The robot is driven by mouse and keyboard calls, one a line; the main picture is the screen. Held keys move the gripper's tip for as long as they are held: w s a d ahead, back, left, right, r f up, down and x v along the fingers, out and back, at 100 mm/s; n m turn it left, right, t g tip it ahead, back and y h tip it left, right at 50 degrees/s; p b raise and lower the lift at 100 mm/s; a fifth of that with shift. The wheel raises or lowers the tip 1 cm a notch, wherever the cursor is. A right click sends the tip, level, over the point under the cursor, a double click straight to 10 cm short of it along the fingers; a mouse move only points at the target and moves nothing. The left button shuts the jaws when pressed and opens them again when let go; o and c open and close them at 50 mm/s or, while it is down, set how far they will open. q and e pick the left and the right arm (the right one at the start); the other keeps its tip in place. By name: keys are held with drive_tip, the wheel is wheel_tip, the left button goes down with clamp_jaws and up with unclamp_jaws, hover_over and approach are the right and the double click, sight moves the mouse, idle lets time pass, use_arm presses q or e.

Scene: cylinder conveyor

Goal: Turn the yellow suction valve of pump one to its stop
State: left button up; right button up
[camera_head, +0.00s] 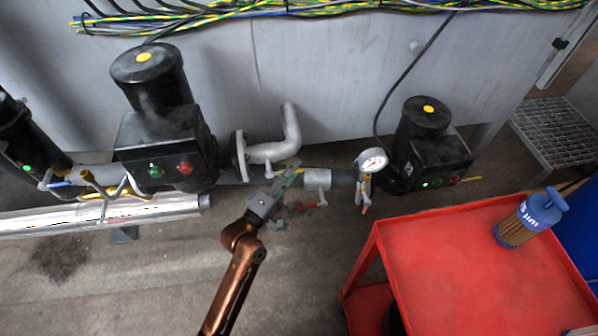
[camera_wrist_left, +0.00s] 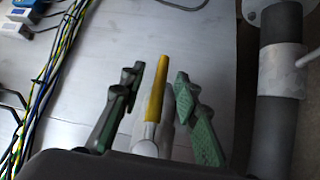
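The yellow valve lever (camera_wrist_left: 157,88) shows in the left wrist view, with a pale stem at its lower end. My left gripper (camera_wrist_left: 160,74) is open, with one green-padded finger on each side of the lever and visible gaps between. In the head view my left gripper (camera_head: 286,182) is at the pipe between two black pumps, the left pump (camera_head: 165,140) and the right pump (camera_head: 425,150). The lever is hard to make out there behind the fingers. I cannot tell which pump is number one. My right gripper is not in view.
A red-handled lever (camera_head: 308,206) is close to the gripper. A gauge (camera_head: 373,160) stands on the pipe to the right. A red cart (camera_head: 440,245) with a blue-topped container (camera_head: 530,217) fills the lower right. Cables (camera_head: 260,8) run along the wall. Floor at lower left is mostly clear.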

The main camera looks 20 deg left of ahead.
use_arm(q)
drive_tip(key=shift+c, duration=0.4)
clamp_jaws()
